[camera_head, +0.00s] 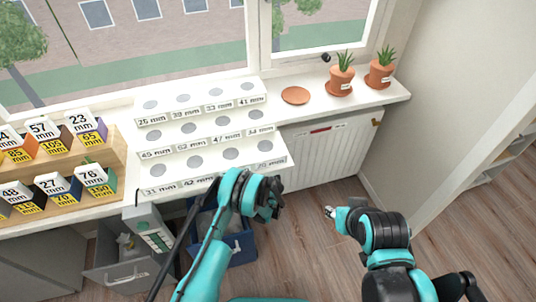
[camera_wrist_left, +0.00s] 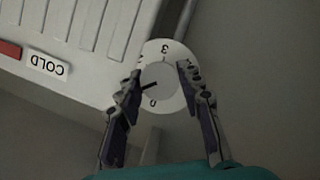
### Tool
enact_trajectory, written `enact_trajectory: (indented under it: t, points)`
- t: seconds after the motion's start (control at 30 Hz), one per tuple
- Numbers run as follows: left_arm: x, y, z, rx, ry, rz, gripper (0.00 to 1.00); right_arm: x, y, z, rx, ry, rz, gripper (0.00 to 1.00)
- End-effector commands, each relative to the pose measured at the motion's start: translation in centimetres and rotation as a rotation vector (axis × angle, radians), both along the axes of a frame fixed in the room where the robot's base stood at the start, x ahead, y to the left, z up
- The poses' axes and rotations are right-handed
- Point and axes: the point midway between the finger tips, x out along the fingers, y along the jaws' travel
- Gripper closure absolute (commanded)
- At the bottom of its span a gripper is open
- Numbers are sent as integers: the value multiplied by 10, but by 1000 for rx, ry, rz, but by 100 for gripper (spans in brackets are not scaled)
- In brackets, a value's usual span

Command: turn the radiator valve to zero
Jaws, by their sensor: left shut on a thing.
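The radiator valve (camera_wrist_left: 158,76) shows in the left wrist view as a pale round dial with a grey knob in its middle. Its face has a 3 near the top and a 0 near the bottom. A black pointer mark on the knob points to the lower left, away from the 0. My left gripper (camera_wrist_left: 157,88) has a finger on each side of the knob and is shut on it. In the head view my left gripper (camera_head: 272,197) is beside the white radiator (camera_head: 335,155), and the valve is hidden. My right gripper (camera_head: 330,212) hangs over the floor; its fingers are too small to read.
A COLD label (camera_wrist_left: 47,67) and a red strip are on the radiator. A stepped white rack (camera_head: 210,155) overhangs near my left arm. A wooden stand (camera_head: 112,150) holds numbered boxes. Potted plants (camera_head: 341,80) stand on the sill. A blue bin (camera_head: 243,243) is below. The floor at right is clear.

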Motion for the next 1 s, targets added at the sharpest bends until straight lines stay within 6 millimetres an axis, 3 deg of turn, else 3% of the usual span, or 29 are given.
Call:
enact_trajectory:
  t: [0.67,0.7,0.77,1.0]
  points:
    - [1,1,0,-69,-23,0,93,0,0,0,0,0,0,64]
    - [1,1,0,-69,-23,0,56,0,0,0,0,0,0,64]
    - [1,1,0,-69,-23,0,43,0,0,0,0,0,0,64]
    - [0,1,0,-69,-23,0,43,0,0,0,0,0,0,64]
